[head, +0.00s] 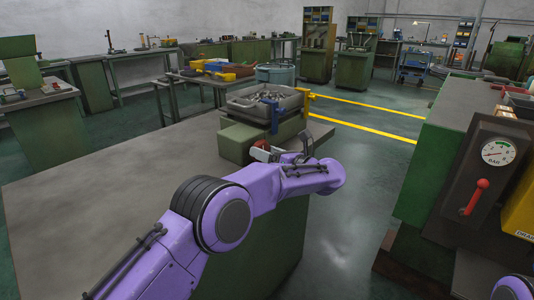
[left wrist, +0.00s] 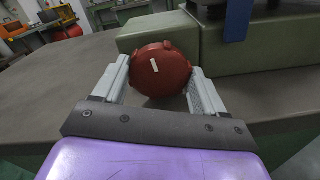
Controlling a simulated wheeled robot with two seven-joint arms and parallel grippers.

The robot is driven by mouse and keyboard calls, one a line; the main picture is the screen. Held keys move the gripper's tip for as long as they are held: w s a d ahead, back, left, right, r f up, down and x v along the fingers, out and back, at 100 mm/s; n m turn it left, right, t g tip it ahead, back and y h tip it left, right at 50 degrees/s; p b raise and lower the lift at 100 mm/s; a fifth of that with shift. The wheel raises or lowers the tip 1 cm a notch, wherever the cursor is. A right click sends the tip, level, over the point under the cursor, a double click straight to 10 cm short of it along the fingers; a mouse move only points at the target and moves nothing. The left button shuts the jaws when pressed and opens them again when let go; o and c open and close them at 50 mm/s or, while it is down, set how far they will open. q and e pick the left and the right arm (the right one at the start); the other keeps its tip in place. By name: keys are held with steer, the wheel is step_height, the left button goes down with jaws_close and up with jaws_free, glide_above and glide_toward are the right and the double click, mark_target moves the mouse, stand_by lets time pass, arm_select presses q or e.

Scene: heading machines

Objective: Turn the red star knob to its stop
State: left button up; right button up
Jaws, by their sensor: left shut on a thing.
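The red star knob (left wrist: 160,72) shows large in the left wrist view, with a pale mark on its face and a rounded lobe at its top right. It sits in front of a green block (left wrist: 245,42). My left gripper (left wrist: 160,78) has one finger on each side of the knob and is shut on it. In the head view a small red part of the knob (head: 262,145) shows beside the left gripper (head: 275,152), and the rest is hidden. My right gripper is not in view; only a bit of purple arm shows at the bottom right corner.
A grey tray of metal parts (head: 240,107) stands on the green block, with a blue bracket (head: 271,114) at its side. The grey bench top (head: 110,190) is clear to the left. At right stands a dark panel with a gauge (head: 498,151) and a red lever (head: 474,197).

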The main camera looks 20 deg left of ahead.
arm_select(q)
steer(key=shift+r+m, duration=0.1)
steer(key=shift+m, duration=0.5)
steer(key=o, duration=1)
steer(key=shift+o, duration=0.2)
steer(key=v, duration=1)
steer(key=shift+d+b, duration=0.35)
steer(key=shift+b, duration=0.05)
